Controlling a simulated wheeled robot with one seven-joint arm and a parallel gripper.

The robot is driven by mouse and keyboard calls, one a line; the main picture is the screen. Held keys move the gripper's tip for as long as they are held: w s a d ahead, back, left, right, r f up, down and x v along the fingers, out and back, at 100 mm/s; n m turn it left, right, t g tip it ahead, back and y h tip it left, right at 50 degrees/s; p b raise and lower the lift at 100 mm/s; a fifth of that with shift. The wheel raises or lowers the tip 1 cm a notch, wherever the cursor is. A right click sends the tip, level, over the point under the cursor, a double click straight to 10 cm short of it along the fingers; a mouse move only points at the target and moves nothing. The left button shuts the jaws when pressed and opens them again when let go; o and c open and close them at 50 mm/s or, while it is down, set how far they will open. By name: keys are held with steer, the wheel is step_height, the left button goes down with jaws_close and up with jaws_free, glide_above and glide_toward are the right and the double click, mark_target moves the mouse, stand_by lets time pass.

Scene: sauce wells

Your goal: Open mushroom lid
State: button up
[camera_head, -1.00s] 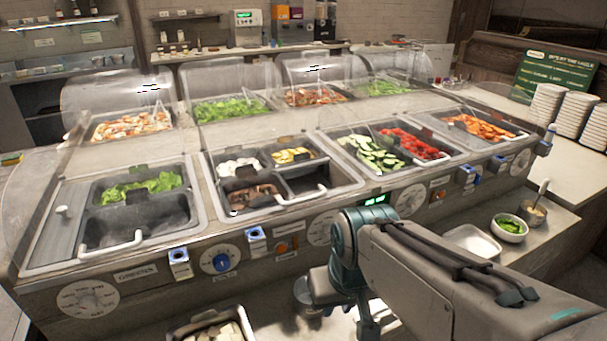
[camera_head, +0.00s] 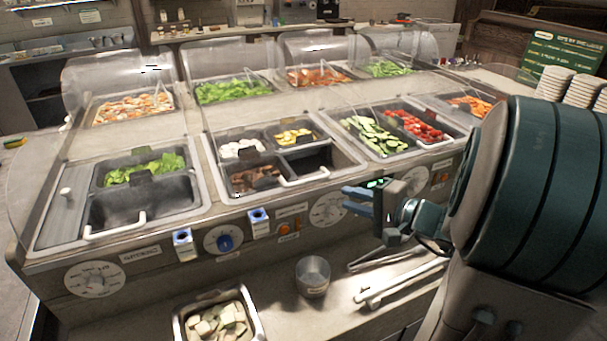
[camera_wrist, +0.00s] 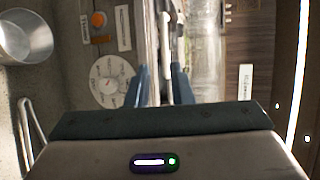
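The middle front well (camera_head: 212,190) in the head view holds brown pieces (camera_head: 252,178) that look like mushrooms, white pieces (camera_head: 242,148) and yellow pieces (camera_head: 290,137). The fourth compartment looks dark and empty. A pale handle (camera_head: 305,179) runs along its front edge. I cannot make out a separate mushroom lid for certain. My gripper (camera_head: 365,203) is in front of the counter, to the right of this well and apart from it. In the wrist view my gripper (camera_wrist: 160,70) has its two blue fingers apart, with nothing held between them.
Dials (camera_head: 328,209) and blue-topped fittings (camera_head: 258,220) line the counter front. A metal cup (camera_head: 313,276), tongs (camera_head: 385,258) and a tray of pale cubes (camera_head: 180,325) are on the lower shelf. Clear curved guards (camera_head: 115,75) stand over the back wells.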

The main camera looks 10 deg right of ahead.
mark_target(311, 181)
steer(key=shift+m, duration=0.3)
steer(key=x, duration=0.4)
steer(key=p+x, duration=0.1)
steer(key=x, duration=0.4)
steer(key=w+d+p+x, duration=0.1)
steer(key=x, duration=0.3)
steer(key=shift+w+a+r, duration=0.1)
steer(key=shift+w+r, duration=0.05)
jaws_close()
